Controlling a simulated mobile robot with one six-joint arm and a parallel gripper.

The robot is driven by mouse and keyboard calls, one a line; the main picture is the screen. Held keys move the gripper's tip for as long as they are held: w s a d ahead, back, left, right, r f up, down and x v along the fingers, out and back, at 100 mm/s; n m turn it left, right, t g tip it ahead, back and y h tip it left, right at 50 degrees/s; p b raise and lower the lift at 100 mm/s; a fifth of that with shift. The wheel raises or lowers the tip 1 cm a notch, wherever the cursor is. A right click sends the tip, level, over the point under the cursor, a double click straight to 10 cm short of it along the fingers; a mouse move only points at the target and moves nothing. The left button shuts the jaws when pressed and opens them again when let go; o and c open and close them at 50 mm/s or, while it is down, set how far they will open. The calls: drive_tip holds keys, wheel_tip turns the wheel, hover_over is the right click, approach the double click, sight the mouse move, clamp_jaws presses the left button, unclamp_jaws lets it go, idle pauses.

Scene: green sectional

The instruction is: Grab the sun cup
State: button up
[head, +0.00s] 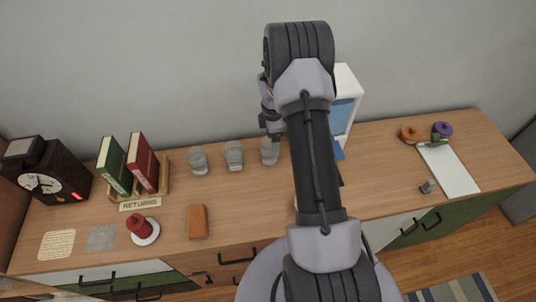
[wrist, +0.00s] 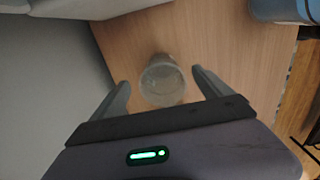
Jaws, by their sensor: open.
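Three similar clear glass cups stand in a row along the back of the wooden cabinet top: a left one (head: 197,160), a middle one (head: 233,155) and a right one (head: 270,151). No sun mark can be made out on any of them. My gripper (head: 271,127) is above and close to the right cup, partly hidden by my arm. In the wrist view my gripper (wrist: 160,80) is open, with one clear cup (wrist: 162,82) showing between its two fingers. The cup stands on the wood and is not gripped.
A white and blue object (head: 345,105) stands just right of my arm. Green and red books (head: 128,163), a dark clock (head: 48,172), a red candle (head: 138,229) and a brown block (head: 197,221) are left.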

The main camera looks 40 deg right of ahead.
drive_tip(key=f, duration=0.2)
drive_tip(key=f+b, duration=0.1)
drive_tip(key=f, duration=0.1)
drive_tip(key=a+f, duration=0.1)
drive_tip(key=f, duration=0.1)
drive_tip(key=shift+w+b, duration=0.15)
drive_tip(key=shift+b, duration=0.15)
drive_tip(key=c, duration=1.4)
drive_tip(key=shift+r, duration=0.1)
drive_tip(key=shift+c, duration=0.2)
